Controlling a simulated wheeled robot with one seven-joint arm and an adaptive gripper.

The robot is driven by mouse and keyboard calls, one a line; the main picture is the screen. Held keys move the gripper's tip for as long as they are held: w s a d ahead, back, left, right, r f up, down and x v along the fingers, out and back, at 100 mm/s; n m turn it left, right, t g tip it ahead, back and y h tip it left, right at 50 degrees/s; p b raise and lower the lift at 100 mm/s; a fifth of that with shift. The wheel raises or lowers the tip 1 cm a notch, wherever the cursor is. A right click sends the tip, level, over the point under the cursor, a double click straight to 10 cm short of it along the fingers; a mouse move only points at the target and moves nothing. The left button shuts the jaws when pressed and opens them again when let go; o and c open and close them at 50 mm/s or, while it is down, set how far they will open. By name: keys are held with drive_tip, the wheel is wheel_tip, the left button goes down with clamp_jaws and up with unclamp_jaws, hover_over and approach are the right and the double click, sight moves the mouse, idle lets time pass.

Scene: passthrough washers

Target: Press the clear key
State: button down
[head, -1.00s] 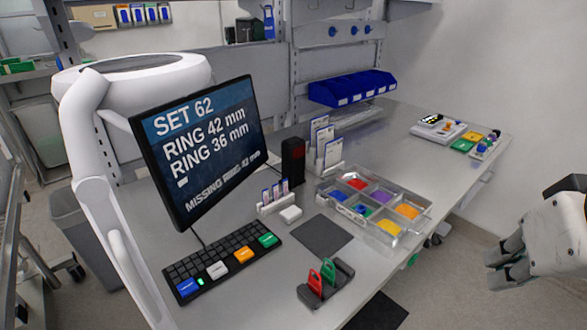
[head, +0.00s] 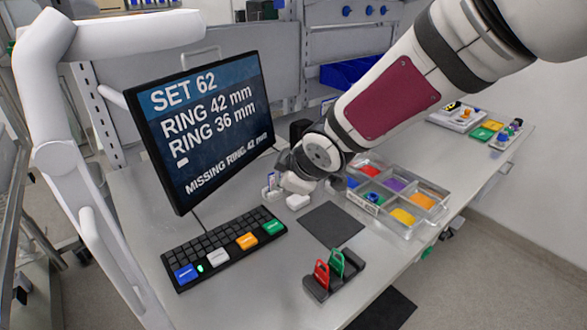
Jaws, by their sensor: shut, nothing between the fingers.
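The black keyboard (head: 222,247) lies on the bench below the monitor. Along its front edge are a blue key (head: 186,273), a white key (head: 217,258), an orange key (head: 246,241) and a green key (head: 272,227). Their labels are too small to read, so I cannot tell which is the clear key. My gripper (head: 294,182) is shut and empty, partly hidden by my wrist. In the picture it is above and right of the green key, beside the small card holder, and apart from the keyboard.
The monitor (head: 205,127) shows "SET 62" and "MISSING RING 42 mm".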

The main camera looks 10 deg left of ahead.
drive_tip(key=s+a+f+n+g+y, duration=0.1)
drive_tip(key=a+f, duration=0.4)
drive_tip(key=a, duration=0.5)
drive_tip(key=shift+s+a+f+n+g+y+b, duration=0.35)
drive_tip(key=shift+n+y, duration=0.55)
drive_tip(key=shift+n, duration=0.3)
drive_tip(key=b, duration=0.7)
hover_over(245, 242)
wheel_tip(245, 242, down, 8)
drive_tip(key=shift+r, duration=0.25)
drive_tip(key=shift+f+b, duration=0.7)
drive_tip(key=shift+b, duration=0.2)
drive_tip(key=shift+f, duration=0.15)
drive_tip(key=shift+f+b, duration=0.3)
drive_tip(key=shift+b, duration=0.25)
